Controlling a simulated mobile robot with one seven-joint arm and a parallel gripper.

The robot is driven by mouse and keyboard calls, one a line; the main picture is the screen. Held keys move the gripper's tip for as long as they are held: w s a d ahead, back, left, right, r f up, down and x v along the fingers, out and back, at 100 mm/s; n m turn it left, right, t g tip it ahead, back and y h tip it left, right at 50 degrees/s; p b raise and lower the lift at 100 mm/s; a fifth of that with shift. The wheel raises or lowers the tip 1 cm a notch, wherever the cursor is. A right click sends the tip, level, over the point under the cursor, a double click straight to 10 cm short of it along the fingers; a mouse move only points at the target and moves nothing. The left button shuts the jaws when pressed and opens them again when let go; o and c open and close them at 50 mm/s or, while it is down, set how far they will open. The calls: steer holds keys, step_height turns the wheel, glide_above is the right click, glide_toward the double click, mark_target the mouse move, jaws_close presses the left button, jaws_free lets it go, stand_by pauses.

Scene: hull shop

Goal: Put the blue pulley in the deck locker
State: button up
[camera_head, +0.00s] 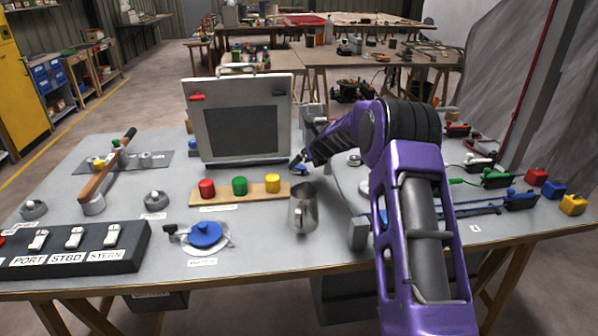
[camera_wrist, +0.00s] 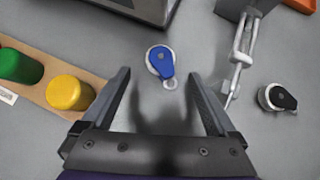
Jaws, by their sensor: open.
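The blue pulley (camera_wrist: 161,62) lies flat on the grey bench, with a metal eye at its lower end in the wrist view. In the head view the pulley (camera_head: 301,170) is partly hidden by my gripper (camera_head: 297,162). In the wrist view my gripper (camera_wrist: 160,78) is open and empty, its fingers on either side of and short of the pulley. A grey box (camera_head: 240,130) with a top handle, a dark front panel and a red latch stands left of the gripper. It may be the deck locker; no label is readable. Its lower edge shows at the wrist view's top.
A wooden strip with red, green and yellow knobs (camera_head: 240,187) lies in front of the box. Bare bench surrounds the pulley.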

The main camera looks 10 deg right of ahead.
mark_target(298, 167)
steer(key=shift+b+x, duration=0.35)
steer(key=shift+x, duration=2.75)
steer(key=shift+r, duration=0.1)
jaws_close()
